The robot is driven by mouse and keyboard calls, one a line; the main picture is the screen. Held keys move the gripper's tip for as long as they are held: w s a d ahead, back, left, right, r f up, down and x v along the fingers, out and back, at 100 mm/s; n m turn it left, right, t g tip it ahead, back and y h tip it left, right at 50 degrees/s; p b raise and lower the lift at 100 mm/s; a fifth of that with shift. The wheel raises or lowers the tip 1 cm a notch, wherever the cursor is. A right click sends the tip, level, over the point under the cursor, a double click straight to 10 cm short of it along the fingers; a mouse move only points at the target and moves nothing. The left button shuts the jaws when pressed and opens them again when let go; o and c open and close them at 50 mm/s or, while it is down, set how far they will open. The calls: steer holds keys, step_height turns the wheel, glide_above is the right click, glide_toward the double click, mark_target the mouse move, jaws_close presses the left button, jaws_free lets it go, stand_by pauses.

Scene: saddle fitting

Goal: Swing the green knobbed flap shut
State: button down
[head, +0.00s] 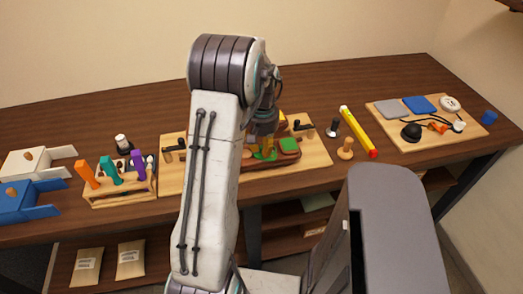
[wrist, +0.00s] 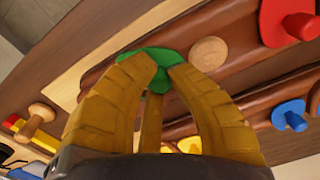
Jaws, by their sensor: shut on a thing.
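The green knobbed flap (wrist: 152,56) shows at the top middle of the wrist view, on a long brown wooden piece (wrist: 110,72). The yellow-brown fingers of my gripper (wrist: 157,72) close around its green knob, and they hide part of it. In the head view my gripper (head: 264,143) reaches down over the wooden board (head: 317,165), partly hidden by my arm. Green (head: 262,156) shows at the fingertips there. How far the flap stands open cannot be told.
A red knobbed piece (wrist: 290,22), a blue one (wrist: 290,115) and a round wooden disc (wrist: 208,50) are near the flap. A tool rack (head: 122,187) is left; a wooden peg (head: 345,150) and yellow bar (head: 358,131) are right.

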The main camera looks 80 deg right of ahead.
steer(key=m, duration=0.2)
steer(key=d+m, duration=0.1)
steer(key=s+m, duration=0.1)
steer(key=m, duration=0.1)
steer(key=shift+d+f+m, duration=0.1)
steer(key=shift+d+m, duration=0.05)
steer(key=shift+m, duration=0.15)
steer(key=shift+s+d+m, duration=0.2)
steer(key=shift+s+m, duration=0.05)
steer(key=shift+m, duration=0.9)
steer(key=shift+s+d+m, duration=0.15)
steer(key=shift+s+m, duration=0.05)
steer(key=shift+m, duration=0.95)
steer(key=c, duration=1.2)
jaws_free()
steer(key=shift+d, duration=0.1)
steer(key=shift+r, duration=0.2)
step_height(320, 180, up, 12)
steer(key=shift+f, duration=0.15)
